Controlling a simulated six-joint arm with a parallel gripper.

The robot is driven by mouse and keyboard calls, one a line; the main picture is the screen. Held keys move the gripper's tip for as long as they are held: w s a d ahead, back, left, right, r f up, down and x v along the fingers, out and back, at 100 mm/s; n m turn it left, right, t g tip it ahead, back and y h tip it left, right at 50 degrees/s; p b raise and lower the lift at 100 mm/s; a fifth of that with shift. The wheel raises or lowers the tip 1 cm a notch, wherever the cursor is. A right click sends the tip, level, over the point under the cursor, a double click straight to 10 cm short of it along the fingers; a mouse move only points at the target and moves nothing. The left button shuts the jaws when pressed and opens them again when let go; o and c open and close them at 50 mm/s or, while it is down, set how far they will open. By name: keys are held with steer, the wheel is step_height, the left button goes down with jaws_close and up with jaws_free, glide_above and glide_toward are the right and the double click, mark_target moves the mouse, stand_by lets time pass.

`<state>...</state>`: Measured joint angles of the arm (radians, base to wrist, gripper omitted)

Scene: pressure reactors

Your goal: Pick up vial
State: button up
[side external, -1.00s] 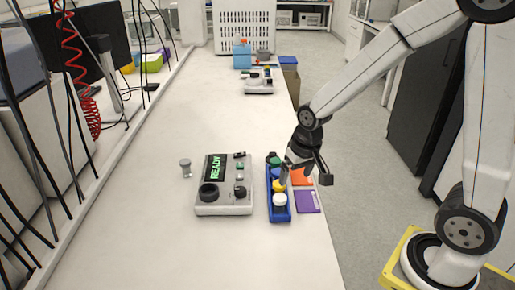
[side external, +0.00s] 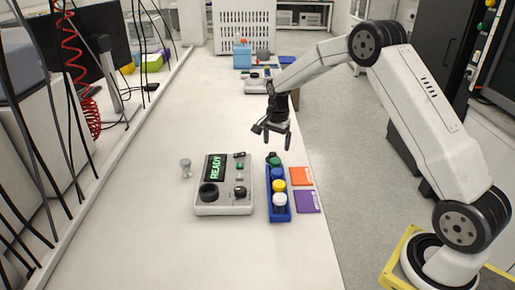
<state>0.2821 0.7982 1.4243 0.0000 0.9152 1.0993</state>
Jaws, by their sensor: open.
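Several vials with coloured caps stand in a row in a blue rack (side external: 277,216) on the bench. From back to front the caps are green (side external: 274,161), blue (side external: 276,173), yellow (side external: 279,186) and white (side external: 280,200). The task does not say which vial is meant. My gripper (side external: 277,143) is open and empty, fingers pointing down. It is above the bench near the back end of the rack, over the green-capped vial. The vial bodies are mostly hidden inside the rack.
A white reactor unit (side external: 225,208) with a READY screen stands left of the rack. A small grey object (side external: 186,167) stands left of it. Orange (side external: 301,176) and purple (side external: 308,202) cards lie right of the rack. Another unit (side external: 257,84) is farther back. The front bench is clear.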

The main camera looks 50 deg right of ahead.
mark_target(276, 160)
steer(key=shift+w+d+f, duration=0.1)
steer(key=shift+d, duration=0.1)
steer(key=shift+a+f, duration=0.15)
steer(key=shift+f, duration=3.75)
jaws_close()
